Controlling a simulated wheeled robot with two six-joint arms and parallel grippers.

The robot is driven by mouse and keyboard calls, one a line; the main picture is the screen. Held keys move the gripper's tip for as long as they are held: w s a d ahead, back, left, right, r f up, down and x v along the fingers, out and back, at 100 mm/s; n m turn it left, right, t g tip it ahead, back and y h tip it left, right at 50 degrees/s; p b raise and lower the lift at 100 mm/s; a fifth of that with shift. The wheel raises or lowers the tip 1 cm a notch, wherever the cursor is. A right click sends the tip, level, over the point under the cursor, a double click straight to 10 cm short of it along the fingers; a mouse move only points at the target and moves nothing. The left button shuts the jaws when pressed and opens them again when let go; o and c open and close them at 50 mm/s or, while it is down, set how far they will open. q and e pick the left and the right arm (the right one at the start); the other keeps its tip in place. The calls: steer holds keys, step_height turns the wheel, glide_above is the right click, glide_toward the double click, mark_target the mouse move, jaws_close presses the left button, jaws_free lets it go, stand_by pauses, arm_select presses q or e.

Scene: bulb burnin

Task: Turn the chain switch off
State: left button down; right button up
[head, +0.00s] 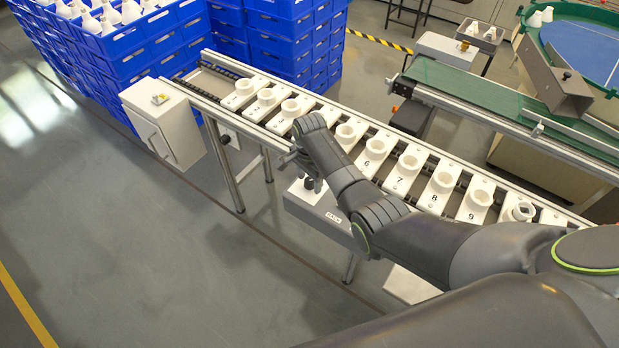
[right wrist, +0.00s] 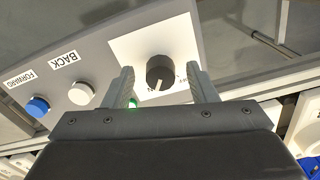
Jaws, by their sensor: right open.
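The chain switch is a dark round knob (right wrist: 160,72) on a white plate (right wrist: 130,48) in the right wrist view. A pale pointer mark shows on its lower edge; the small lettering beside it is too small to read. My right gripper (right wrist: 160,70) is open, with one finger on each side of the knob and a gap visible on both sides. In the head view my right gripper (head: 309,181) is over the control box (head: 325,218) at the conveyor's near side, and the knob is hidden there. My left gripper is not in view.
A white button (right wrist: 80,93) labelled BACK and a blue button (right wrist: 38,106) labelled FORWARD sit left of the knob. The conveyor (head: 255,125) carries numbered white sockets. A white cabinet (head: 165,122) stands left; the floor in front is clear.

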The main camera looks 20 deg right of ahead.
steer(key=c, duration=1)
steer(key=shift+o, duration=0.2)
steer(key=shift+r, duration=0.1)
steer(key=shift+n+p, duration=0.85)
steer(key=shift+n, duration=0.25)
steer(key=n+p, duration=0.1)
steer(key=n, duration=0.2)
steer(key=shift+p, duration=0.4)
steer(key=n+p, duration=0.1)
steer(key=n, duration=0.4)
steer(key=shift+n+p, duration=0.6)
steer(key=shift+n, duration=1.2)
steer(key=shift+w, duration=0.1)
